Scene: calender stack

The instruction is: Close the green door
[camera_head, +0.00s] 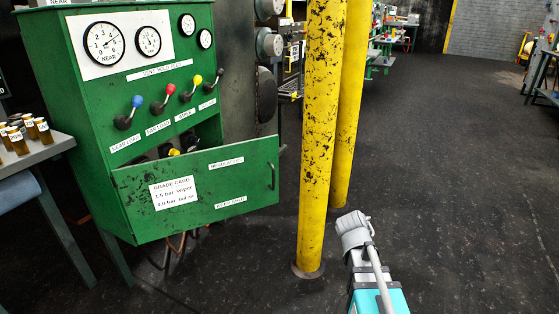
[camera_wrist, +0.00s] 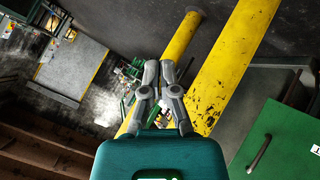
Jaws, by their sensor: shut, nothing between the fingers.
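The green door (camera_head: 215,206) hangs open on the front of the green cabinet (camera_head: 100,150), its right side swung out from the body. It carries white labels, a grade card and a dark handle (camera_head: 272,177) near its right edge. A dark opening shows above and behind it. In the wrist view, a green panel (camera_wrist: 285,130) with a dark handle (camera_wrist: 260,153) is at the lower right, apart from my gripper. My gripper (camera_wrist: 159,67) is shut and empty. It touches nothing that I can see; in the head view I cannot make out its fingertips.
Two scuffed yellow posts (camera_head: 322,150) stand right of the door, close to my arm; they also cross the wrist view (camera_wrist: 235,75). Gauges and coloured levers (camera_head: 170,90) are above the door. A bench (camera_head: 35,150) with small bottles is at left. Dark floor (camera_head: 460,170) at right is clear.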

